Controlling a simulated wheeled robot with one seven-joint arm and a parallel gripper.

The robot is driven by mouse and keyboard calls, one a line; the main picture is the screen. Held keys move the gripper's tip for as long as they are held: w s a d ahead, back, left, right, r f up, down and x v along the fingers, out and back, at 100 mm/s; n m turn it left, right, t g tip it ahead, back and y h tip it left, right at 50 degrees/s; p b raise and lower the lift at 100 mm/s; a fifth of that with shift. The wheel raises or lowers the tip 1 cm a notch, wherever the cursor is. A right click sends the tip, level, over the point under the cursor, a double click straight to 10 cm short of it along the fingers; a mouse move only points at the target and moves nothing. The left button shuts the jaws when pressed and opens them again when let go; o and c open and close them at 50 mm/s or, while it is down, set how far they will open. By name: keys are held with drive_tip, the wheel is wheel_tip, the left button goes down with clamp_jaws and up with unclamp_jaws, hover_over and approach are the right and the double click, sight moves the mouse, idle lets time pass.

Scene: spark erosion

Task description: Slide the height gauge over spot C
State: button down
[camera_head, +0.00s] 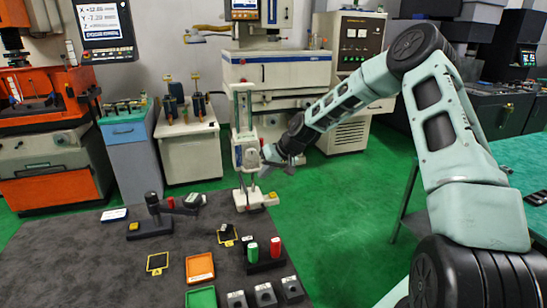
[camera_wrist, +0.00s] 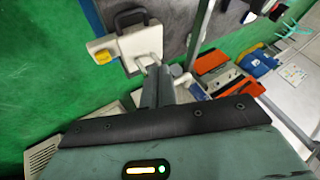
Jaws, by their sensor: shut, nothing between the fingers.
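The height gauge (camera_head: 241,130) is a tall pale upright stand with a grey carriage and a white base, standing at the far right edge of the dark mat. Its white base, with a yellow patch, seems to show in the wrist view (camera_wrist: 142,45) ahead of the fingers. My gripper (camera_head: 268,158) is shut and empty just right of the gauge's carriage; I cannot tell whether it touches. Its fingers also show in the wrist view (camera_wrist: 162,77).
A black stand with an arm (camera_head: 150,222) is left of the gauge. Red and green cylinders in a dark holder (camera_head: 266,264), an orange tray (camera_head: 200,267) and a green tray (camera_head: 201,297) occupy the front. The mat's left front (camera_head: 80,265) is clear.

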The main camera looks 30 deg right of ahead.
drive_tip(key=shift+w+a+f+p, duration=0.1)
drive_tip(key=shift+w+a+p, duration=0.25)
drive_tip(key=shift+a, duration=0.35)
drive_tip(key=shift+w+a+f+p, duration=0.15)
drive_tip(key=shift+a+p, duration=0.25)
drive_tip(key=shift+a, duration=0.3)
drive_tip(key=shift+w+a+f+p, duration=0.1)
drive_tip(key=shift+w+a+p, duration=0.25)
drive_tip(key=shift+a, duration=0.35)
drive_tip(key=shift+s, duration=0.1)
drive_tip(key=w+a+b, duration=0.2)
drive_tip(key=a+b, duration=0.1)
drive_tip(key=a, duration=0.5)
drive_tip(key=shift+w, duration=0.15)
drive_tip(key=shift+a+r, duration=0.1)
drive_tip(key=shift+a, duration=0.05)
